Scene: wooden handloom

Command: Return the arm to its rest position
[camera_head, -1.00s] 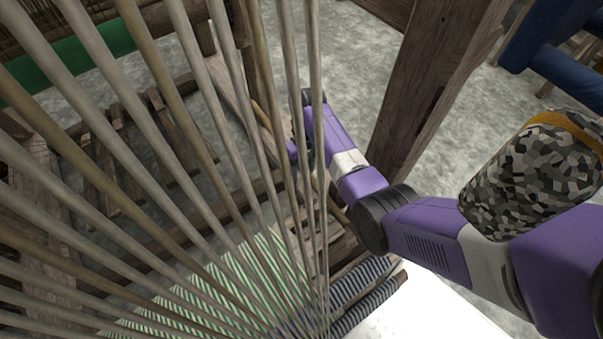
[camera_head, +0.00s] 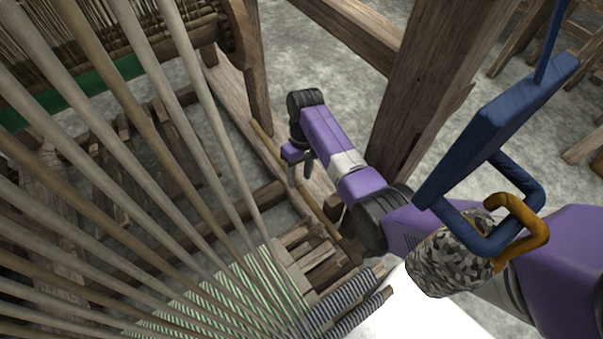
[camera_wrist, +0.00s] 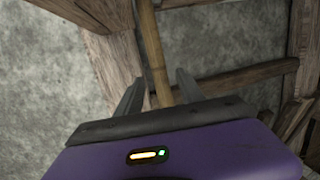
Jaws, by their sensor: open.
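My purple arm reaches from the right edge into the middle of the head view. My gripper (camera_head: 300,168) is at its far end, beside the lower timbers of the wooden loom, with its fingers apart and pointing down. In the wrist view the two grey fingers (camera_wrist: 160,88) are open. A thin wooden pole (camera_wrist: 153,50) shows between them from this angle; I cannot tell how far beyond them it is. Nothing is held.
Pale cords (camera_head: 150,100) fan across the left. A thick loom post (camera_head: 425,85) stands close beside my forearm. A camouflage-patterned thing (camera_head: 445,265) with a blue hanger (camera_head: 495,130) and orange link (camera_head: 535,228) overlaps my arm in view. Striped cloth (camera_head: 250,290) lies below.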

